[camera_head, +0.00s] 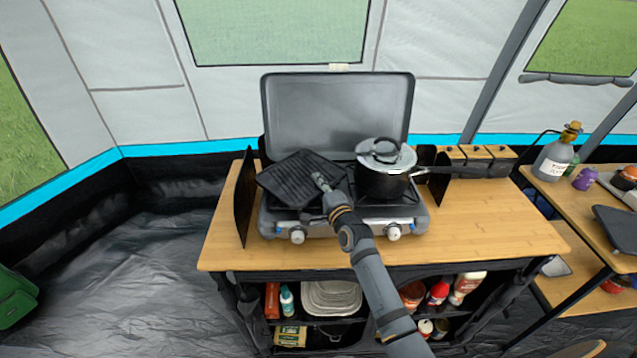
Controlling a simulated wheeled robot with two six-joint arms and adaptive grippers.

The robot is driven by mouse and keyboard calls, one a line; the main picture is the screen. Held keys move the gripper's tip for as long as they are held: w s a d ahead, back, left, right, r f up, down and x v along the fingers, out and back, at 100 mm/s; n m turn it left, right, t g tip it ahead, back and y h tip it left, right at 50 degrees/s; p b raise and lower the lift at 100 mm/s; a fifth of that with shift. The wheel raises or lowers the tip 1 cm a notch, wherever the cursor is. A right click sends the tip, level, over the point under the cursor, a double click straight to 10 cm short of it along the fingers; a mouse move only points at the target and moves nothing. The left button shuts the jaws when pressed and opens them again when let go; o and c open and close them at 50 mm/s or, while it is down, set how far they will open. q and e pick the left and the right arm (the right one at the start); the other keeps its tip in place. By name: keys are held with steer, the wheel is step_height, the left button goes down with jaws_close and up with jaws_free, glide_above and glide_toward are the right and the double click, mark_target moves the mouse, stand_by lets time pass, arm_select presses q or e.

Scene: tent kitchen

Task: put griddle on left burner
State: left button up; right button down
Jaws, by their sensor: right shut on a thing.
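The black ridged griddle (300,176) is over the left side of the camping stove (335,222). It covers the left burner, and it looks slightly tilted; I cannot tell whether it rests fully on the grate. My right gripper (322,183) is shut on the griddle at its front right edge, with my arm reaching in from the lower right. The fingertips are small and partly hidden. A dark pot with a metal lid (385,170) sits on the right burner, close beside the griddle. My left gripper is not in view.
The stove's raised lid (337,108) stands behind the burners. A black windscreen panel (244,196) stands left of the stove. The wooden tabletop (480,235) is bare at the front right. Wooden-topped boxes (474,160) stand at the back right.

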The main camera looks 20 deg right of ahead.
steer(key=c, duration=1.9)
jaws_free()
steer(key=o, duration=0.5)
steer(key=shift+s+f, duration=0.1)
steer(key=shift+c, duration=0.2)
steer(key=shift+r+p, duration=0.4)
steer(key=shift+r, duration=0.15)
steer(key=s, duration=0.8)
steer(key=s+d+p, duration=0.1)
steer(key=s, duration=0.3)
steer(key=shift+r, duration=0.25)
